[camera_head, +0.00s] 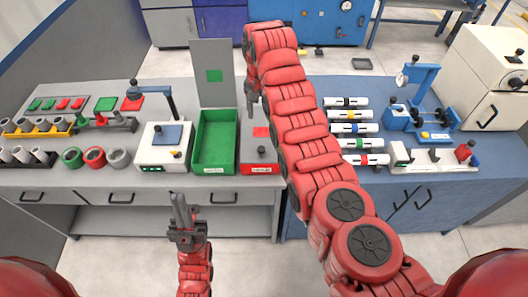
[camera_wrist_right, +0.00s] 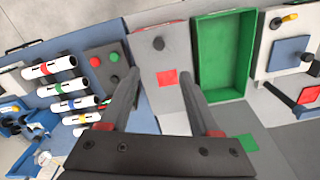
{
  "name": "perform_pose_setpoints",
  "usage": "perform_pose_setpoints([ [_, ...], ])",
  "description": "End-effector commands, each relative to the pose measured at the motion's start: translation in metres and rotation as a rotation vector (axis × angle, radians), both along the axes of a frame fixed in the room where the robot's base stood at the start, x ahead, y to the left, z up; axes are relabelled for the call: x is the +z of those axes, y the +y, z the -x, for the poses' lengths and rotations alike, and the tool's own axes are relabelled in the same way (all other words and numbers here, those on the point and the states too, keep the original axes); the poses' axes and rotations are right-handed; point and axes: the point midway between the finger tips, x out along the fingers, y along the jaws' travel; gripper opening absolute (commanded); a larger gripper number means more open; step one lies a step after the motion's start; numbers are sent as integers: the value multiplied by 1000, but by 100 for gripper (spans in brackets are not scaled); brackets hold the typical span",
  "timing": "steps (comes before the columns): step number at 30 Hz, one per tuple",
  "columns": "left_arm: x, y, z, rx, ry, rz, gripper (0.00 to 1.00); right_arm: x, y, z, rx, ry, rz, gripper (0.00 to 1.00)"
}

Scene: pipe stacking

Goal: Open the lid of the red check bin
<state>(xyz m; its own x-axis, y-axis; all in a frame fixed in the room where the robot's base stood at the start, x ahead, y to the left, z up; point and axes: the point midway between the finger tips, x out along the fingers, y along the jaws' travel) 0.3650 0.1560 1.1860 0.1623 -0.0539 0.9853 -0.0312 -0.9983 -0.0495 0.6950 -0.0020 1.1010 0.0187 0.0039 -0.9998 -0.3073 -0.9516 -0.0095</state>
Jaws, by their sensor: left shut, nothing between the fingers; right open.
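The red check bin (camera_head: 262,169) stands on the bench right of the open green bin. Its grey lid (camera_wrist_right: 150,62) lies closed, with a dark knob (camera_wrist_right: 158,43) and a red square (camera_wrist_right: 167,77). In the head view my right arm hides its right part. My right gripper (camera_wrist_right: 160,73) is open and empty, its fingers apart over the lid; in the head view it hangs (camera_head: 250,104) above the bin's rear, apart from the knob. My left gripper (camera_head: 180,205) is shut and empty, in front of the bench and away from the bin.
The green bin (camera_head: 228,150) is open, its grey lid (camera_head: 213,97) upright behind it. A white scale (camera_head: 162,154) stands left of it. White pipes with coloured bands (camera_head: 352,129) lie on the blue bench to the right. A button box (camera_wrist_right: 104,67) sits beside the red bin.

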Motion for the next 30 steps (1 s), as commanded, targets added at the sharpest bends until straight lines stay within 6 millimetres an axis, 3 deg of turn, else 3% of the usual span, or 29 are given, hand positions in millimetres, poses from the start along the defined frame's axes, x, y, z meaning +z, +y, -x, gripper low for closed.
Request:
perform_pose_setpoints([
  [5,-17,0,0,0,0,0,0,-14,-1,5,-3,22,6,63],
  [13,-69,0,0,0,0,0,0,-69,-1,4,-2,18,4,63],
  [14,-61,0,0,0,1,0,0,-69,-1,5,-2,21,5,63],
  [24,-31,0,0,0,0,0,0,-142,-1,6,-1,25,7,63],
  [30,-37,0,0,0,0,0,0,-161,0,3,-1,17,4,63],
])
